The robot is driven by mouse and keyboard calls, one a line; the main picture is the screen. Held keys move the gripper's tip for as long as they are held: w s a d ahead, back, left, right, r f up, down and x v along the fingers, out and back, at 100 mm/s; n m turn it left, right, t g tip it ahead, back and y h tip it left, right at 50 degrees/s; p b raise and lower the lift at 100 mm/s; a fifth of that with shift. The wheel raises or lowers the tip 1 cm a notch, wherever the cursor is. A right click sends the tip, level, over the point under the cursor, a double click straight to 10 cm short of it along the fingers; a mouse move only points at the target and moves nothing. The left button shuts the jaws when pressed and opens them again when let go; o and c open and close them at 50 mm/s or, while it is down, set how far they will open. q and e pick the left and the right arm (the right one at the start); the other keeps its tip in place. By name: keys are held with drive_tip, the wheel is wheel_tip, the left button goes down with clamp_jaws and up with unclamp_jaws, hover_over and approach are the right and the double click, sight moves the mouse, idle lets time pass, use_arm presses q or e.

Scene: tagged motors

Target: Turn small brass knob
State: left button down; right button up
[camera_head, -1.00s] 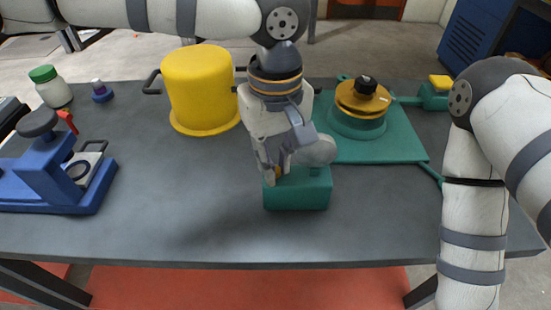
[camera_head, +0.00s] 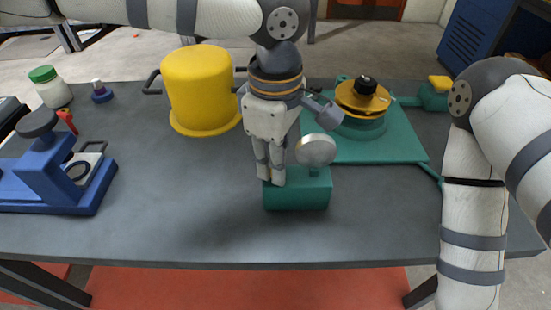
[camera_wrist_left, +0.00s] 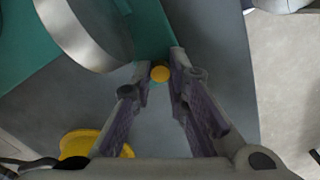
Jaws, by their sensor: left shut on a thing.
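The small brass knob (camera_wrist_left: 160,73) shows as a round yellow end between the fingertips in the left wrist view. In the head view the fingers hide it. It sits at the left part of a green block (camera_head: 298,195), which also carries a round silver disc (camera_head: 316,150) on a short stem. My left gripper (camera_head: 271,182) points down at the block's left end, its fingers shut on the knob; its fingertips also show in the wrist view (camera_wrist_left: 158,66). My right arm stands at the right, its gripper out of the picture.
A yellow pot (camera_head: 202,90) stands behind to the left. A green base (camera_head: 385,145) with a yellow and black wheel (camera_head: 363,95) lies behind right. A blue fixture (camera_head: 50,175) is at the far left. The table's front (camera_head: 170,235) is clear.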

idle(0.5)
use_arm(q)
drive_tip(key=c, duration=1.6)
unclamp_jaws()
drive_tip(key=shift+o, duration=0.2)
wheel_tip(320, 180, up, 12)
drive_tip(key=shift+f, duration=0.1)
